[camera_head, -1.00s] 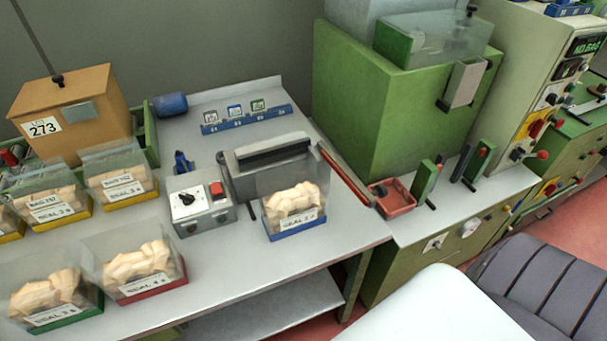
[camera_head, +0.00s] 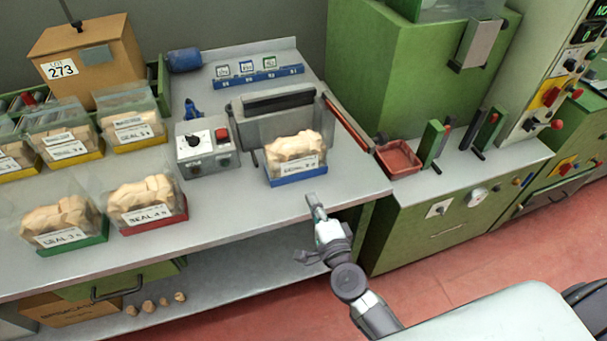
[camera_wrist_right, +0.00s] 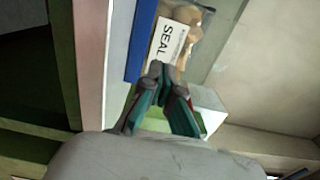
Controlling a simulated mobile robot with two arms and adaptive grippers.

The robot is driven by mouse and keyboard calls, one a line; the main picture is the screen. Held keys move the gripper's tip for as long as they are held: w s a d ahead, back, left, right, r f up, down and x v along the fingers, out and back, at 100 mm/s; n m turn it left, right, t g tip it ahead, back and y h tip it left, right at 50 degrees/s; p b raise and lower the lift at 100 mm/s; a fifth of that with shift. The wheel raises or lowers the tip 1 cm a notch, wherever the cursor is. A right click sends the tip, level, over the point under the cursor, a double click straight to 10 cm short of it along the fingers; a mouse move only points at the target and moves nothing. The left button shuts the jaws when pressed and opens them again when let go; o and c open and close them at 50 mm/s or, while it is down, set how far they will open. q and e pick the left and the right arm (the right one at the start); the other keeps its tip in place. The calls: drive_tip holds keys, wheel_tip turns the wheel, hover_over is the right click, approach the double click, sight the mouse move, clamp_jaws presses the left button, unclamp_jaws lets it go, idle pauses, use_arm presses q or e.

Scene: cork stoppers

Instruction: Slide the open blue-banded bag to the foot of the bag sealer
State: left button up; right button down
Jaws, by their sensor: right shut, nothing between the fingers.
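The open blue-banded bag (camera_head: 296,152), full of cork stoppers with a white label, stands upright on the bench near its front edge. The bag sealer (camera_head: 262,128), a grey unit with a dark top bar, stands right behind it; I cannot tell whether they touch. My right gripper (camera_head: 313,203) is shut and empty, in front of the bag at the bench edge. In the right wrist view the shut fingertips (camera_wrist_right: 165,72) point at the bag's label (camera_wrist_right: 170,44) and blue band (camera_wrist_right: 141,40); contact is unclear. My left gripper is out of view.
The sealer's control box (camera_head: 206,147) is left of the bag. Red-banded (camera_head: 147,203) and green-banded (camera_head: 62,218) bags stand further left, yellow-banded ones behind. A red tray (camera_head: 398,160) lies to the right. Bench is clear between the red-banded and blue-banded bags.

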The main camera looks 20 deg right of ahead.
sight(298, 169)
drive_tip(key=w, duration=0.8)
drive_tip(key=shift+w+a, duration=0.15)
drive_tip(key=shift+w, duration=0.2)
drive_tip(key=w, duration=0.3)
drive_tip(key=w+b, duration=0.1)
drive_tip(key=w, duration=0.3)
drive_tip(key=shift+w+a+f, duration=0.15)
drive_tip(key=shift+w, duration=0.3)
